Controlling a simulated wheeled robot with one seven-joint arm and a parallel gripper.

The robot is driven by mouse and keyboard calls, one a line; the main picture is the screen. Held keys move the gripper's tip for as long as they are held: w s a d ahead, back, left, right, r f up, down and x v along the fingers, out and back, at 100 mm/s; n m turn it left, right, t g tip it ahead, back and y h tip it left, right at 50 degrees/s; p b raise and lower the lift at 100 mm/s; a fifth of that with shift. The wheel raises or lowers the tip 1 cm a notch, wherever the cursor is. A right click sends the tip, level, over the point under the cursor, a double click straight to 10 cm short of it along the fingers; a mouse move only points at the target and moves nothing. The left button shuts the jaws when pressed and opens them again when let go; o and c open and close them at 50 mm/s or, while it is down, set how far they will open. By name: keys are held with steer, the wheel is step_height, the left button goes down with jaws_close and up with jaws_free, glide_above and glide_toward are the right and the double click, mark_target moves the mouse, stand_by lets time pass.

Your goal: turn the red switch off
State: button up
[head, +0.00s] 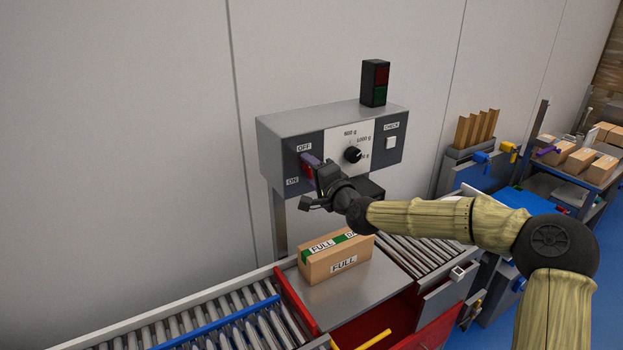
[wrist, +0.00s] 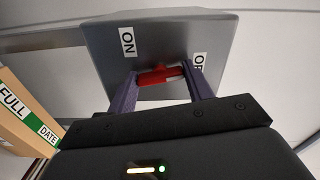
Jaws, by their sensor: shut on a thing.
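The red switch (head: 307,173) is on the dark left panel of the grey control box, between an OFF label (head: 304,147) above and an ON label (head: 292,181) below. My gripper (head: 310,166) is at the switch, its purple fingers against it. In the wrist view the red switch (wrist: 158,75) spans the gap between the two fingers, which are shut on it. The ON label (wrist: 128,41) is at the left there and the OFF label (wrist: 199,61) at the right, partly hidden by a finger. I cannot tell which setting the switch is in.
A black dial (head: 353,155) and a white CHECK button (head: 391,143) are right of the switch. A signal lamp (head: 375,83) stands on the box. A carton marked FULL (head: 336,266) sits on the metal plate below, close under my gripper, between roller conveyors.

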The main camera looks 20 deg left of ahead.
steer(key=shift+f+m+b, duration=0.1)
steer(key=shift+m+b, duration=0.4)
steer(key=shift+m, duration=0.6)
steer(key=o, duration=1)
steer(key=shift+d, duration=0.15)
steer(key=b+v, duration=0.3)
steer(key=v, duration=1.4)
steer(key=shift+s+b, duration=0.15)
steer(key=shift+b, duration=0.2)
